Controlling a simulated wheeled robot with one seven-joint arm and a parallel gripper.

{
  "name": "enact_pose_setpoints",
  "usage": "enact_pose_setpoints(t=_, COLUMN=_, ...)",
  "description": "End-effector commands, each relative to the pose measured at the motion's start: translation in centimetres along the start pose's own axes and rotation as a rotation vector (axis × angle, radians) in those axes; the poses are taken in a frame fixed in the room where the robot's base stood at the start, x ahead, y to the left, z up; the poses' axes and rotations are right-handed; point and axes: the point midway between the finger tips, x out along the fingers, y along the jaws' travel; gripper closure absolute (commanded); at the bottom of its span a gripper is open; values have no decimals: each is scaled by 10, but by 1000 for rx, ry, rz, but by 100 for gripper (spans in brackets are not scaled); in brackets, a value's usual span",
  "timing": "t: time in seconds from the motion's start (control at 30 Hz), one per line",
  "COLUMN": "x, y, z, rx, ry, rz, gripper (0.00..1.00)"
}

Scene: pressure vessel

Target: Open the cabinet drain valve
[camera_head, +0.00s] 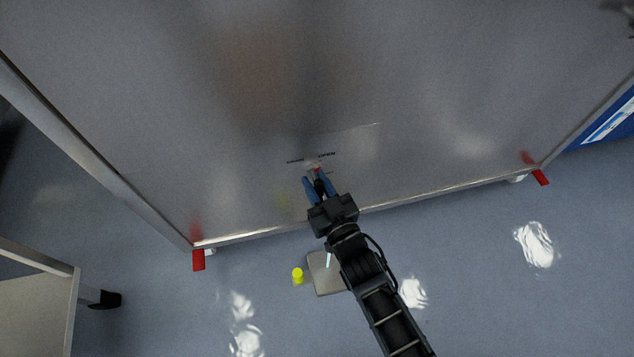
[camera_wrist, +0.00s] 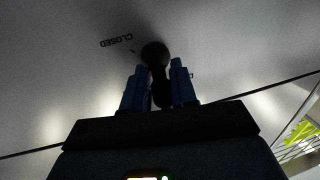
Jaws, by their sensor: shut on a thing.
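The cabinet's metal panel (camera_head: 250,110) fills the upper part of the head view, with a small label reading "OPEN" (camera_head: 327,154) above my gripper. In the wrist view a "CLOSED" label (camera_wrist: 116,41) shows upside down on the panel. The drain valve handle is a dark, round-ended knob (camera_wrist: 155,54) against the panel. My gripper (camera_head: 319,178) has blue fingers, and in the wrist view they (camera_wrist: 160,85) stand on both sides of the handle's dark stem, shut on it. In the head view the handle is mostly hidden between the fingers.
Red feet (camera_head: 198,260) and (camera_head: 541,177) stand at the cabinet's lower corners. A pale table-like frame (camera_head: 35,300) stands at lower left. The floor at lower right is clear.

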Motion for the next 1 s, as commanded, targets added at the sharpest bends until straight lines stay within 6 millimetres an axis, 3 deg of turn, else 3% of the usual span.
enact_pose_setpoints(t=0.03, x=4, y=-9, z=-6, rx=-11, ry=10, rz=-18, gripper=100)
enact_pose_setpoints(t=0.47, x=3, y=-10, z=-4, rx=-18, ry=7, rz=-19, gripper=100)
enact_pose_setpoints(t=0.5, x=3, y=-10, z=-4, rx=-18, ry=7, rz=-19, gripper=71)
enact_pose_setpoints(t=0.6, x=2, y=-9, z=-3, rx=-17, ry=5, rz=-18, gripper=62)
enact_pose_setpoints(t=1.0, x=0, y=-6, z=0, rx=-14, ry=-1, rz=-10, gripper=60)
